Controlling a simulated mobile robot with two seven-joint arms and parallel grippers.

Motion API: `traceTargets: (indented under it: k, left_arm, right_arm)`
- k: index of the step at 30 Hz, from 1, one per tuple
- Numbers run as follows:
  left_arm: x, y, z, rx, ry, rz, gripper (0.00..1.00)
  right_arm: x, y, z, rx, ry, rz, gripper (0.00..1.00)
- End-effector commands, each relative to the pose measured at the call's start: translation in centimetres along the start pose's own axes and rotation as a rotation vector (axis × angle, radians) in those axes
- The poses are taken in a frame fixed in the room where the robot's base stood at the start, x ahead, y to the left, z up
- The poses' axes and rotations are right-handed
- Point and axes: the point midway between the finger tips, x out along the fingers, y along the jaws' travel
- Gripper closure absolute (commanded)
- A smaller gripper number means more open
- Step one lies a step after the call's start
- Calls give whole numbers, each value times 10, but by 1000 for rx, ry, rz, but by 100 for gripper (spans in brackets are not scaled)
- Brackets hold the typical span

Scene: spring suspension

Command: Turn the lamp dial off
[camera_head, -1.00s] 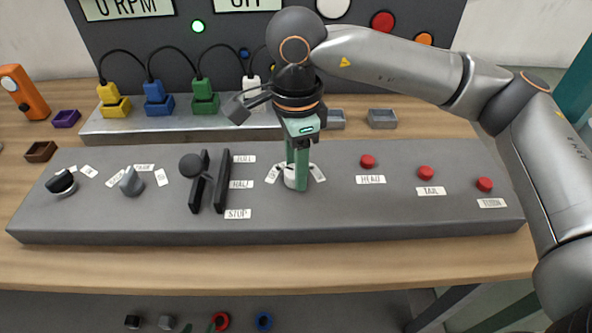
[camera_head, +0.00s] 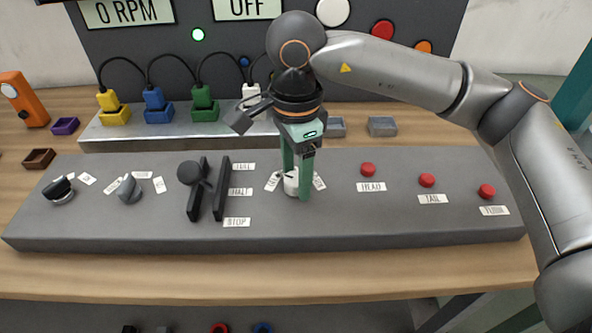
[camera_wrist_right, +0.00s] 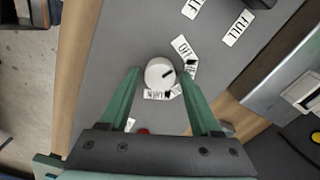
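The lamp dial is a white round knob with a dark pointer mark on the grey sloped panel. It shows in the head view (camera_head: 291,184) partly behind a finger, and clearly in the wrist view (camera_wrist_right: 159,72). Small white labels surround it; I read one as LO. In the wrist view the pointer leans right. My right gripper (camera_head: 297,187) has green fingers and is open around the dial. In the wrist view its fingertips (camera_wrist_right: 160,72) stand on either side of the knob with a visible gap to each. My left gripper is not in view.
Several red buttons, one labelled HEAD (camera_head: 368,169), stand right. Behind are coloured plugs on a metal strip (camera_head: 260,130) and a dark board with displays reading 0 RPM and OFF (camera_head: 247,7).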

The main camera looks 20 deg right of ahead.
Motion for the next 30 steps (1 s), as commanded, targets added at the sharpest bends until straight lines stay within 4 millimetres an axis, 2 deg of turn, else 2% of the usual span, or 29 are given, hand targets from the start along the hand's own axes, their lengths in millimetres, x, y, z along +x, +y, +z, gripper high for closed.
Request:
traceTargets:
  k: [3, 10, 14, 24, 30]
  left_arm:
    - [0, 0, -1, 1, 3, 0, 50]
    - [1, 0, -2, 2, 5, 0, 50]
    - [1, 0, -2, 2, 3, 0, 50]
    - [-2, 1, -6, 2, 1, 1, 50]
    - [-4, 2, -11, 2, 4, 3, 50]
  right_arm:
    - [0, 0, 0, 1, 0, 1, 24]
    - [0, 0, 0, 1, 0, 1, 24]
    - [-10, 0, 0, 2, 0, -1, 24]
    - [-81, 0, 1, 1, 0, -3, 24]
    - [-114, 0, 0, 1, 0, -2, 24]
